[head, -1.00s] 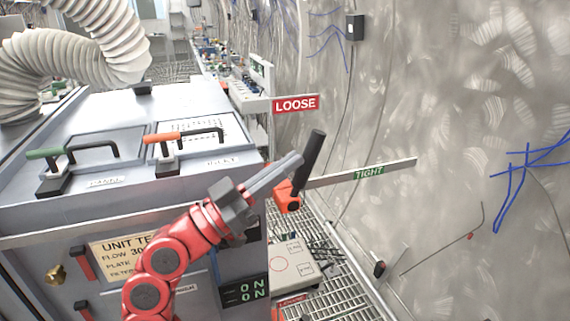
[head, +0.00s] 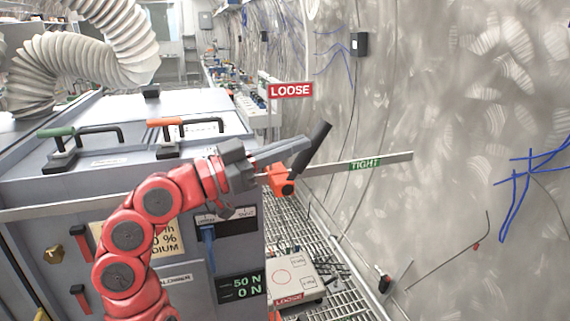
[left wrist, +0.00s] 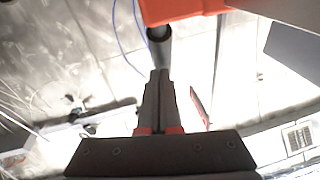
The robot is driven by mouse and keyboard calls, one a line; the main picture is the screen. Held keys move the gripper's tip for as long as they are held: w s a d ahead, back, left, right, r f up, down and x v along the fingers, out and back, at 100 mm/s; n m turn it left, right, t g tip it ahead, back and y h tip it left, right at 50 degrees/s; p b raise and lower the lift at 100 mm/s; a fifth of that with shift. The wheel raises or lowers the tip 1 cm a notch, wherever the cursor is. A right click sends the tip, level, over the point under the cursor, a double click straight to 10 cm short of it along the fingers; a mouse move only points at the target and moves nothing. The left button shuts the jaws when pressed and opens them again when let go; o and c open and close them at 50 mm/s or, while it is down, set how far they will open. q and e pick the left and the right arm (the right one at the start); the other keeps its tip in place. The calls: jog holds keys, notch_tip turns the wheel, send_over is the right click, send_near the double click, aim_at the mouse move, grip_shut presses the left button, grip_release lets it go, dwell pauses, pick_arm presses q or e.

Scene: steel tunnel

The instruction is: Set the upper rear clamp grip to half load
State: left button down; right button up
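The upper rear clamp grip is a black cylindrical handle (head: 315,146) on an orange block (head: 281,180) at the cabinet's right edge. It leans right, between the red LOOSE sign (head: 290,91) and the green TIGHT label (head: 365,164). My left gripper (head: 306,141) reaches it from the left. Its fingers lie together, their tips at the handle, apparently touching it. In the left wrist view the closed fingertips (left wrist: 160,73) cover part of the black handle (left wrist: 159,45), below the orange block (left wrist: 185,8). A display (head: 241,287) reads 50 N above 0 N. My right gripper is not shown.
The grey cabinet (head: 60,190) carries a green handle (head: 57,132) and an orange handle (head: 164,122) on top. A pale box (head: 290,278) and another LOOSE sign (head: 288,299) lie low at right. The rough tunnel wall (head: 460,90) closes the right side.

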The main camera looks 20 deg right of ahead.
aim_at(310, 149)
pick_arm(q)
jog(key=shift+d+y, duration=0.45)
jog(key=shift+y, duration=0.05)
jog(key=shift+w+d+f+y+b, duration=0.1)
jog(key=shift+d+f+y+b, duration=0.05)
jog(key=shift+d+y, duration=0.3)
jog(key=shift+w+d+f+y+b, duration=0.15)
jog(key=shift+d+y, duration=0.1)
jog(key=shift+y, duration=0.3)
jog(key=shift+d+f+g, duration=0.25)
jog(key=shift+d+g, duration=0.05)
jog(key=shift+d, duration=0.25)
